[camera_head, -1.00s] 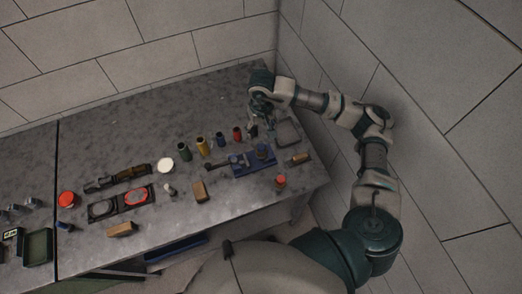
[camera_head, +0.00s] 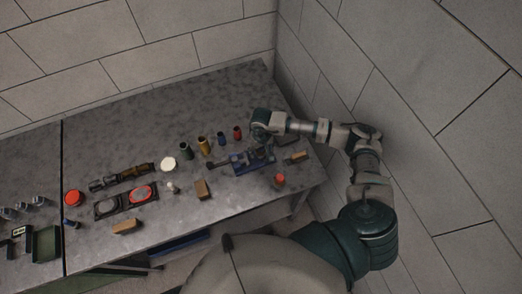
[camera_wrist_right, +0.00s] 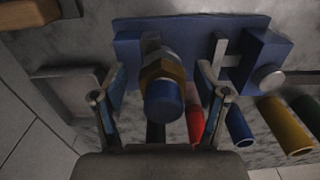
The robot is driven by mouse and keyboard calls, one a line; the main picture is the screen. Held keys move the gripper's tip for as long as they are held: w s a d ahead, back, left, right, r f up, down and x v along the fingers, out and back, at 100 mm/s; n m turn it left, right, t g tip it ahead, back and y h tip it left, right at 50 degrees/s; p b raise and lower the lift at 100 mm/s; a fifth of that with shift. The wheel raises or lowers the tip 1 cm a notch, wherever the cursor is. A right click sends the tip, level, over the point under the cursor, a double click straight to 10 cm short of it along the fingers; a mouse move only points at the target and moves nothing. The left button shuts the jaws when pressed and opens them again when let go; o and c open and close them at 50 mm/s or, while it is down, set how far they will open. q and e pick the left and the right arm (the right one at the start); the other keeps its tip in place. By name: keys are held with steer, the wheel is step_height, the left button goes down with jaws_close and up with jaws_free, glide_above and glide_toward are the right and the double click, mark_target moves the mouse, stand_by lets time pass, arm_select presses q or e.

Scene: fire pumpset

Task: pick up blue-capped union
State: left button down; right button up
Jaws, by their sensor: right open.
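The blue-capped union (camera_wrist_right: 163,92) shows in the right wrist view. It has a brass hex nut, a silvery collar and a blue cap facing the camera. It stands at a blue vise-like fixture (camera_wrist_right: 195,27). My right gripper (camera_wrist_right: 160,72) is open, with one finger on each side of the union; contact cannot be seen. In the head view my right gripper (camera_head: 262,140) is over the blue fixture (camera_head: 240,168) and hides the union. My left gripper is not in view.
Green, yellow (camera_head: 204,146), blue and red cylinders stand behind the fixture. A grey tray (camera_wrist_right: 65,95) lies left of the gripper in the wrist view. A red-topped part (camera_head: 280,180) and a wooden-handled brush (camera_head: 296,157) lie at the table's right. The wall is close by.

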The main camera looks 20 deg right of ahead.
steer(key=shift+a, duration=0.15)
jaws_close()
steer(key=shift+r, duration=0.15)
